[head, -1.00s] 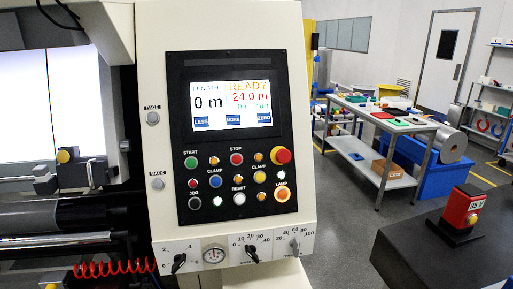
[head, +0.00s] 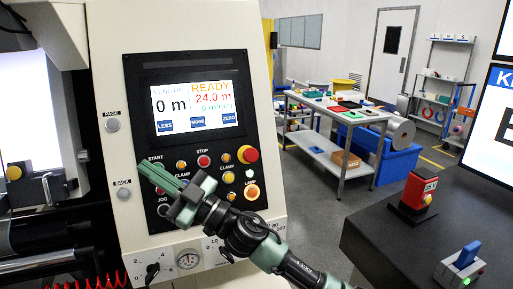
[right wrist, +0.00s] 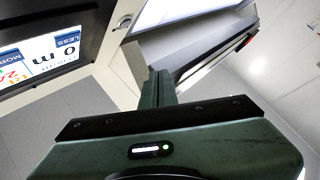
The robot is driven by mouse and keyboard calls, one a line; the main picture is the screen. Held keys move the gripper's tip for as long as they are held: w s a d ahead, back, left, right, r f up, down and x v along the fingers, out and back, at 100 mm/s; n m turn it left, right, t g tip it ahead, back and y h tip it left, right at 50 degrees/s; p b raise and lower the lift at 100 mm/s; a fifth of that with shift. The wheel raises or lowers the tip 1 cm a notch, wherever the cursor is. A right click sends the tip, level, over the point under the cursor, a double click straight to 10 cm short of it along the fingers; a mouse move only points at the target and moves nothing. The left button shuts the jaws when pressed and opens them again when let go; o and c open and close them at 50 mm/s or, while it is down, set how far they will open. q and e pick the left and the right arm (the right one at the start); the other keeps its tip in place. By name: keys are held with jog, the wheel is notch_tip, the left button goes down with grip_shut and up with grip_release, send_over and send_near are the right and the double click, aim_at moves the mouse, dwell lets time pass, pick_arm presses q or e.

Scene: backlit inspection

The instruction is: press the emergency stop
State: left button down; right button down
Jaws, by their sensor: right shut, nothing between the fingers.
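The emergency stop (head: 247,154) is a red mushroom button on a yellow base, at the right edge of the black control panel (head: 240,88), beside the STOP button (head: 204,161). My right gripper (head: 146,170) is shut and empty. In the head view its green fingers point left across the panel and overlap the START button area, well left of the emergency stop. I cannot tell whether they touch the panel. The right wrist view shows the closed fingers (right wrist: 158,88) beside the panel's screen (right wrist: 45,58). The emergency stop is not seen there. My left gripper is not in view.
Other buttons, such as the LAMP button (head: 251,192), crowd the panel below the display (head: 194,105). A dark table at the right holds a red device (head: 417,190) and a grey-blue switch box (head: 461,266).

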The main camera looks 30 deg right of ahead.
jog(key=s+a+r+n+g+y, duration=0.2)
jog(key=a+r+n+g+y, duration=0.15)
jog(key=n+g, duration=0.45)
jog(key=s+d+r+m+g+h, duration=0.1)
jog(key=d+h, duration=0.4)
jog(key=d, duration=0.5)
jog(key=s+d+r+m+g+h, duration=0.2)
jog(key=d+h, duration=0.3)
jog(key=d, duration=0.6)
jog(key=s+d+r+m+g+h, duration=0.1)
jog(key=d+m+h, duration=0.3)
jog(key=d, duration=0.6)
jog(key=shift+s+d+r+g+h, duration=0.25)
jog(key=shift+s+r+g+h, duration=0.15)
jog(key=shift+s+r+h, duration=0.45)
jog(key=shift+f, duration=0.2)
jog(key=p, duration=0.2)
send_near(250, 159)
notch_tip(250, 159, down, 3)
jog(key=s+a, duration=0.1)
jog(key=a, duration=0.1)
jog(key=w+p, duration=0.1)
jog(key=w+f, duration=0.1)
jog(key=shift+w+d+p, duration=0.15)
jog(key=shift+w+p, duration=0.2)
jog(key=shift+w, duration=0.05)
jog(key=shift+w+d+f, duration=0.1)
jog(key=shift+w+f, duration=0.2)
jog(key=shift+w, duration=0.05)
